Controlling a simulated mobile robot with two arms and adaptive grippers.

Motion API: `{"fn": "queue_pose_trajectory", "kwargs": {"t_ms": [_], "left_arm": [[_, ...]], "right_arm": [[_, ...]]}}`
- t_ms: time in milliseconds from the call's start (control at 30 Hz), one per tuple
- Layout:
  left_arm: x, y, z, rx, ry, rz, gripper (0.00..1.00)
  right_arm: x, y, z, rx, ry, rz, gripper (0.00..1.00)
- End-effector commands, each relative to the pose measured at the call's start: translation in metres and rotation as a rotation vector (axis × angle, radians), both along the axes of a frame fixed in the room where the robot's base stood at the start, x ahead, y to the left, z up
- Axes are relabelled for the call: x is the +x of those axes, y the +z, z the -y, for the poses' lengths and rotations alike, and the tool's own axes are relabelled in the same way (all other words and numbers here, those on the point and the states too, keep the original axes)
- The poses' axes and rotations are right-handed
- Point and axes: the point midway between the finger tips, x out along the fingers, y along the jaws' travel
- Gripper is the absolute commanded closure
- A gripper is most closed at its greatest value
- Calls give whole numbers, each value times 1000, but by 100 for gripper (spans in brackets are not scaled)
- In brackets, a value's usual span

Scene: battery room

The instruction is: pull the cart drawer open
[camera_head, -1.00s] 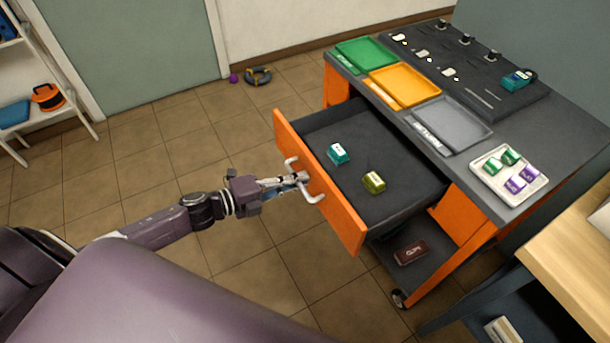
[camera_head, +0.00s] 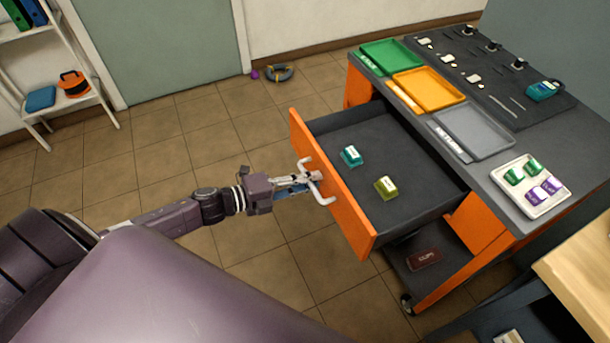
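The cart (camera_head: 590,140) stands at the right with its orange-fronted drawer (camera_head: 330,190) pulled well out. Inside the drawer lie a teal block (camera_head: 351,156) and an olive-yellow block (camera_head: 386,188). A pale bar handle (camera_head: 321,194) is on the drawer front. My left gripper (camera_head: 306,181) is at the handle, its fingers around the bar and seemingly shut on it; the fingertips are partly hidden by the handle. My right gripper is not in view.
On the cart top are green (camera_head: 391,55), orange (camera_head: 428,89) and grey (camera_head: 474,131) trays and a white tray (camera_head: 533,197) of small blocks. A dark red box (camera_head: 424,259) lies on the lower shelf. A wooden table (camera_head: 585,265) is at the lower right. Tiled floor left of the drawer is clear.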

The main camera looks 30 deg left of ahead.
Motion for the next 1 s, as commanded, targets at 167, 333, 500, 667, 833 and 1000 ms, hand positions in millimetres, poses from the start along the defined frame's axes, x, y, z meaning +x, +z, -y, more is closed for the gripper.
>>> {"fn": "queue_pose_trajectory", "kwargs": {"t_ms": [167,333,500,667,833,1000], "left_arm": [[-10,1,-7,0,1,-3,84],[-31,6,-24,2,0,-5,84],[-54,12,-41,2,0,-5,84],[-73,17,-56,1,-1,-4,84],[-86,22,-67,0,-1,-2,84],[-92,24,-72,0,-1,-1,84]], "right_arm": [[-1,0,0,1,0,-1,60],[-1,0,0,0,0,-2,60],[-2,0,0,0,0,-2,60],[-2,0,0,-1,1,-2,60],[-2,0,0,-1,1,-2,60],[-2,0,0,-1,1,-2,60]]}}
